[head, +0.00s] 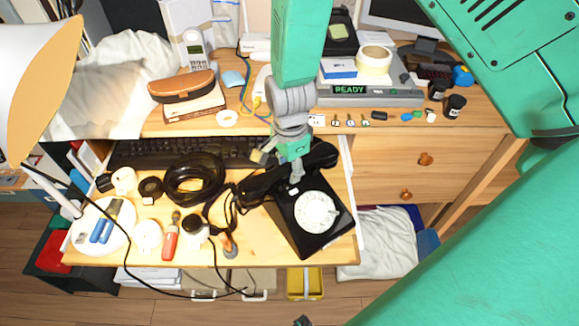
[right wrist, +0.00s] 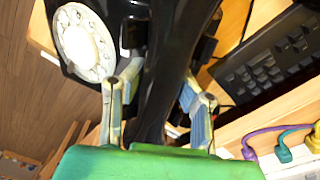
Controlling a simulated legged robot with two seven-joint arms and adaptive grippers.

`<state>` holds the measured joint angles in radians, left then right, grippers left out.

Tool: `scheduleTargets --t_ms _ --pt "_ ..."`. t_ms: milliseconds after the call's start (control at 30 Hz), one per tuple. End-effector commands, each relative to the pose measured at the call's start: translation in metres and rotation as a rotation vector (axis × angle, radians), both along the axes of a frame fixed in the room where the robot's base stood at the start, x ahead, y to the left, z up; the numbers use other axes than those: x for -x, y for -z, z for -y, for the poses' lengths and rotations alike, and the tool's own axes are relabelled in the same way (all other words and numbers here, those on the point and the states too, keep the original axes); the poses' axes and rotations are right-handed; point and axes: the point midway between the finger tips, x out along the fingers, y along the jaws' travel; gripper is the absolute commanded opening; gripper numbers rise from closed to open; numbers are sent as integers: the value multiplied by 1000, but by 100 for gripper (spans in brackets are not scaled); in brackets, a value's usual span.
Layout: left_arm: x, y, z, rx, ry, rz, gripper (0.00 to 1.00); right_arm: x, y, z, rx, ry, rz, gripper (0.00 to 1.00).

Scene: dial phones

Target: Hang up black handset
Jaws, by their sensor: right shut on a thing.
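The black dial phone (head: 288,229) with its white dial (head: 317,211) sits on the pulled-out desk shelf, right of middle. The black handset (head: 259,189) lies slantwise across the phone's back edge, one end at upper right and the other over the left side. I cannot tell whether it rests in the cradle. My right gripper (head: 296,172) reaches down from above and is shut on the handset. In the right wrist view its two fingers (right wrist: 155,105) stand on either side of the handset (right wrist: 178,45), with the dial (right wrist: 85,42) at upper left.
A coiled black cable (head: 194,180) and a keyboard (head: 180,152) lie left of the phone. A red screwdriver (head: 170,242), white round items and a plate (head: 88,222) crowd the shelf's left side. A grey device reading READY (head: 370,94) stands on the desktop behind.

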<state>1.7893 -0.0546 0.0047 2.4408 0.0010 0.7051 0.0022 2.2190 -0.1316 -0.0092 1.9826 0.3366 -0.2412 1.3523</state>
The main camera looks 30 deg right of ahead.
Motion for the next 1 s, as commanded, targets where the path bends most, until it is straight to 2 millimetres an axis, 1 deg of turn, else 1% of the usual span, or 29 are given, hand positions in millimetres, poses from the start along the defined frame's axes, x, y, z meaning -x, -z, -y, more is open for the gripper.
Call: scheduleTargets --t_ms 233,267,300,333,633,733,867,1000 --pt "0 1 0 0 0 0 40 0 1 0 0 0 0 0" --pt "0 0 0 0 0 0 40 0 1 0 -1 0 0 29" --pt "0 0 0 0 0 0 40 0 1 0 -1 0 0 43" --pt "0 0 0 0 0 0 40 0 1 0 -1 0 0 50" --pt "0 0 0 0 0 1 40 0 1 0 0 0 -1 50" --pt "2 0 0 0 0 2 40 0 -5 0 0 0 1 50" --pt "2 0 0 0 0 3 40 -1 -25 0 1 -1 4 50" --pt "2 0 0 0 0 3 40 -2 -56 0 1 0 5 50"
